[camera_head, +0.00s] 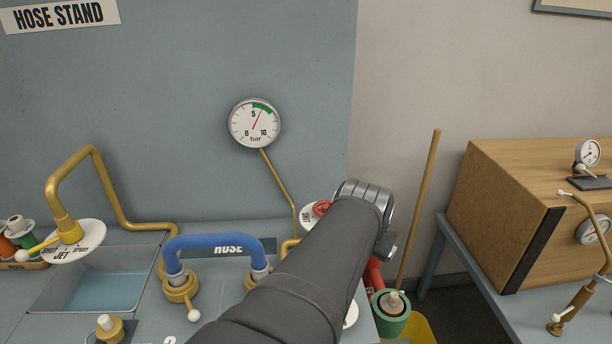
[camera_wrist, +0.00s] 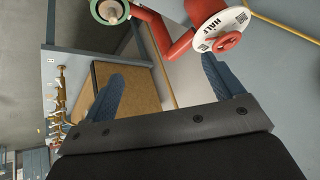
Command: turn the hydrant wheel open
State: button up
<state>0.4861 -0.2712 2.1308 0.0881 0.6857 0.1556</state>
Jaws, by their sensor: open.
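The hydrant wheel (camera_head: 321,208) is small and red. It sits by a white marked disc (camera_head: 308,216), partly hidden behind my arm in the head view. In the wrist view the red wheel (camera_wrist: 228,43) shows at the upper right, in front of the white disc (camera_wrist: 236,22) that reads HALF, on a red pipe (camera_wrist: 157,30). My gripper (camera_wrist: 163,68) is open and empty, with its two blue fingers wide apart. The right finger's tip appears just below and left of the wheel, and the wheel is not between the fingers. I cannot tell whether they touch. The head view hides the fingers.
A blue hose (camera_head: 215,241) arches over brass fittings left of my arm. A pressure gauge (camera_head: 254,124) hangs on the panel, its needle near the green band. A wooden pole (camera_head: 418,210), a green-rimmed round fitting (camera_head: 391,322) and a wooden box (camera_head: 500,215) are at the right.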

jog(key=w+r+g+y, duration=0.25)
jog(key=w+r, duration=0.35)
jog(key=w, duration=0.5)
notch_tip(320, 180, up, 3)
jog(key=g, duration=0.4)
send_over(326, 202)
jog(key=s, duration=0.2)
jog(key=shift+m, duration=0.3)
jog(key=f, duration=1.6)
jog(key=shift+a+f, duration=0.2)
jog(key=c, duration=1)
